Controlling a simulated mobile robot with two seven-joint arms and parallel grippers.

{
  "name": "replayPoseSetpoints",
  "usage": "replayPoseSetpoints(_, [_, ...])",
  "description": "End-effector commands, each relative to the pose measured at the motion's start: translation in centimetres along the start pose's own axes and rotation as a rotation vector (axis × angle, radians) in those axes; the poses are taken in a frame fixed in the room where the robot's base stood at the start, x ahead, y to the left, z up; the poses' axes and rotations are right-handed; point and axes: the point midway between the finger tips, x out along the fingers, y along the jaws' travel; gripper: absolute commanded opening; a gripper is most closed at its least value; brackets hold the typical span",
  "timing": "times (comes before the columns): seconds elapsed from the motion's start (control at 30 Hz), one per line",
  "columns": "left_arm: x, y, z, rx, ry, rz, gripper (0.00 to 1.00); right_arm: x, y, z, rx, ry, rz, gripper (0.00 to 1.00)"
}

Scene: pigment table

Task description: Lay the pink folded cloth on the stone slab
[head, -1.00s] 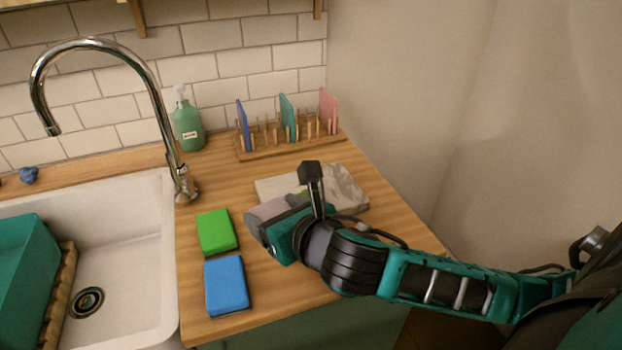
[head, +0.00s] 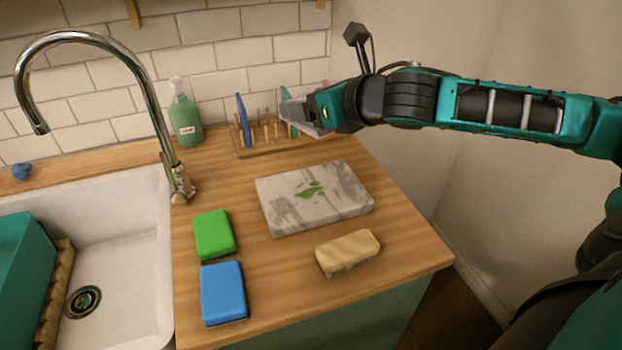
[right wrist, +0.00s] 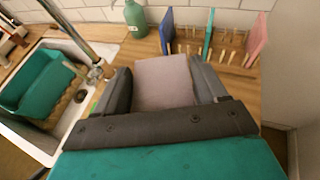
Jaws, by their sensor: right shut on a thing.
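My right gripper (head: 296,112) is raised near the peg rack, behind the slab. It is shut on the pink folded cloth, a pale greyish-pink flat pad (right wrist: 163,82) that shows between both fingers in the right wrist view. In the head view the cloth is mostly hidden by the gripper. The stone slab (head: 340,205), white with grey veins, lies flat on the wooden counter with a green smear (head: 310,190) on its top. The gripper and cloth are apart from the slab. My left gripper is not in view.
A green sponge (head: 214,235), a blue sponge (head: 223,292) and a yellow sponge (head: 348,250) lie around the slab. The peg rack (head: 252,150) holds upright thin panels, including a blue one (head: 243,120). A soap bottle (head: 186,117), tap and sink (head: 130,230) are at left.

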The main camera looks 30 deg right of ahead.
Motion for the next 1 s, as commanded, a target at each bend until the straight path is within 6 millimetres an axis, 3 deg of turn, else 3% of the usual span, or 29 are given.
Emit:
replayPoseSetpoints(0.03, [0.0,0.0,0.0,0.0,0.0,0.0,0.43,0.6,0.1,-1.6,0.002,0.009,0.002,0.42])
replayPoseSetpoints(0.2, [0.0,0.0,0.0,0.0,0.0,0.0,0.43,2.3,0.1,-5.9,0.004,0.007,0.002,0.42])
replayPoseSetpoints(0.4, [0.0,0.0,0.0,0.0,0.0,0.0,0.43,3.9,0.1,-9.8,0.002,0.005,0.002,0.42])
replayPoseSetpoints(0.63, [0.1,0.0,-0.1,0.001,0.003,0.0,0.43,4.7,0.1,-11.6,0.001,0.002,0.001,0.42])
replayPoseSetpoints(0.83, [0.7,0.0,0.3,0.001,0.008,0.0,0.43,5.8,0.1,-14.3,0.003,0.001,0.0,0.42])
replayPoseSetpoints(1.0, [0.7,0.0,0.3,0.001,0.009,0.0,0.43,5.9,0.0,-14.6,0.0,-0.001,0.001,0.42])
